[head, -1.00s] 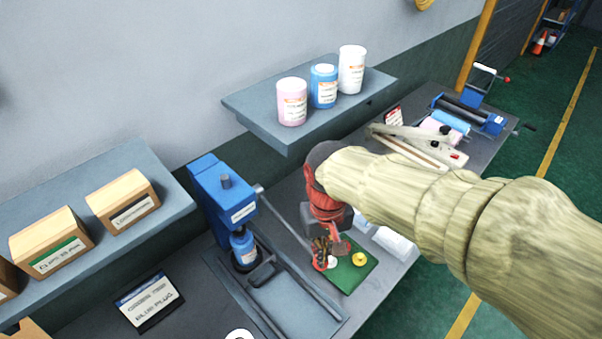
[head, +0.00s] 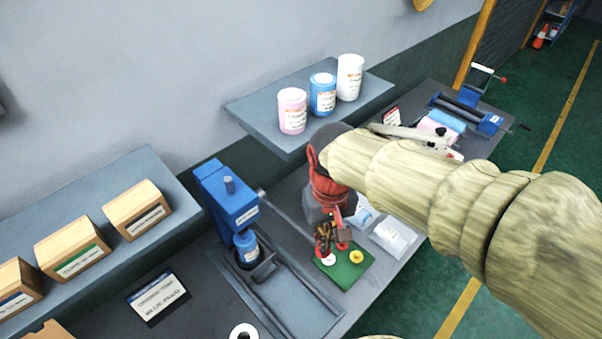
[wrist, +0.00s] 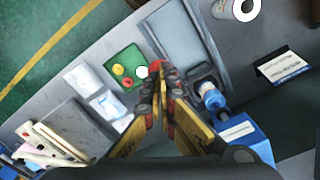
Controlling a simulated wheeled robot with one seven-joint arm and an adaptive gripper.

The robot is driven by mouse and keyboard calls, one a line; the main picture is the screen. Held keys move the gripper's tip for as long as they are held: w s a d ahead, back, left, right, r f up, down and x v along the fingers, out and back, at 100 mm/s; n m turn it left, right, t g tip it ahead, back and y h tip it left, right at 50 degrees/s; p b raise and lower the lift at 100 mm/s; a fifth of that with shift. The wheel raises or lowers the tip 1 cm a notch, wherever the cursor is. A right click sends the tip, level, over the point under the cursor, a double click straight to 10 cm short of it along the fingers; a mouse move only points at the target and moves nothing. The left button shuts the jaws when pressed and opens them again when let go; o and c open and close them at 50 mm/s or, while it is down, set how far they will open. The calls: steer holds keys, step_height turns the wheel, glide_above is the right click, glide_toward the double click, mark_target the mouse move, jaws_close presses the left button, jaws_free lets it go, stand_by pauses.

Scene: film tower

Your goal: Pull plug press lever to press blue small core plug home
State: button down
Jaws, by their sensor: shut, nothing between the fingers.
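My gripper is shut and empty, over the edge of the green mat. In the wrist view the press (wrist: 245,138) and roll (wrist: 211,97) are right of the shut fingertips (wrist: 160,78); the lever is not clear there. I cannot make out a blue small core plug.
The green mat (head: 345,277) carries a yellow plug (head: 356,257) and white and red pieces. Clear bags (head: 393,236) lie beyond it.

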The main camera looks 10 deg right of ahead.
steer(key=shift+f, duration=0.1)
step_height(320, 180, up, 7)
steer(key=w+p, duration=0.1)
steer(key=p, duration=0.4)
steer(key=shift+a, duration=0.4)
steer(key=shift+w, duration=0.1)
step_height(320, 180, up, 7)
steer(key=w+a+p, duration=0.2)
steer(key=w+p, duration=0.1)
steer(key=p, duration=0.2)
steer(key=shift+f, duration=0.2)
steer(key=w+r+p, duration=0.1)
steer(key=w+a+r+p, duration=0.2)
steer(key=shift+r+p, duration=0.3)
steer(key=shift+r, duration=0.1)
